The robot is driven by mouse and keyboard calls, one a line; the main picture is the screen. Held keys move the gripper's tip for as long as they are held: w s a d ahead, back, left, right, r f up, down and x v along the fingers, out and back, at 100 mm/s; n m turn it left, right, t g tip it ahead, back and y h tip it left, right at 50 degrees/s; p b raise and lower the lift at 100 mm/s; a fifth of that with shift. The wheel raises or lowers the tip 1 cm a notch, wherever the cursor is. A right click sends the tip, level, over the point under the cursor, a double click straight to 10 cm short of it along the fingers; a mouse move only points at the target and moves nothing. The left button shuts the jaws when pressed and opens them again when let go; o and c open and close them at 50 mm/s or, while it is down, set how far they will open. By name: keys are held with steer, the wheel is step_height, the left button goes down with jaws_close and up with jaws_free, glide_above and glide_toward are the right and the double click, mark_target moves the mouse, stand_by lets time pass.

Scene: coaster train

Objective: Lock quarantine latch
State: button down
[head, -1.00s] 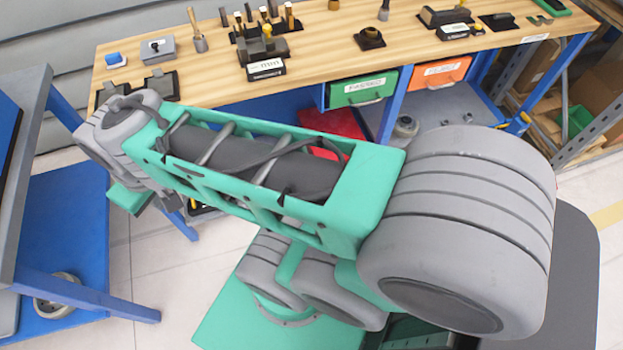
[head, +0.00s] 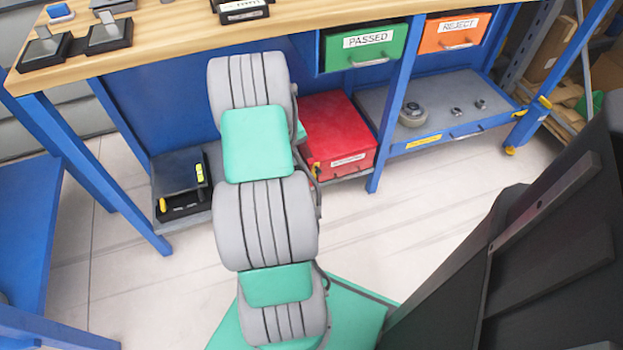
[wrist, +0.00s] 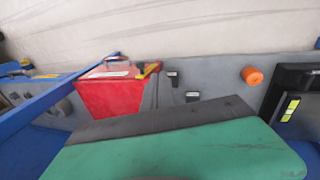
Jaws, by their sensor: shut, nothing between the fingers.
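The red quarantine box (head: 338,137) stands on the lower shelf under the workbench, with a pale label on its front. A yellow-and-black latch part (head: 317,168) shows at its near left edge, partly behind my arm. In the wrist view the red box (wrist: 108,94) is left of centre, with the yellow-tipped latch (wrist: 148,70) at its right edge. Contact cannot be told. My arm hides the gripper in the head view.
A green PASSED drawer (head: 365,45) and an orange REJECT drawer (head: 454,31) hang under the bench top. A blue bench leg (head: 392,110) stands right of the box. A dark tray (head: 182,185) lies left of my arm. An orange knob (wrist: 252,76) shows at right.

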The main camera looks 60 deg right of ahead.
steer(key=b, duration=0.4)
glide_toward(312, 170)
steer(key=a+f, duration=0.4)
steer(key=a, duration=0.1)
steer(key=s+d, duration=0.1)
steer(key=s+d+f+b, duration=0.1)
steer(key=d, duration=0.1)
steer(key=shift+s+d, duration=0.35)
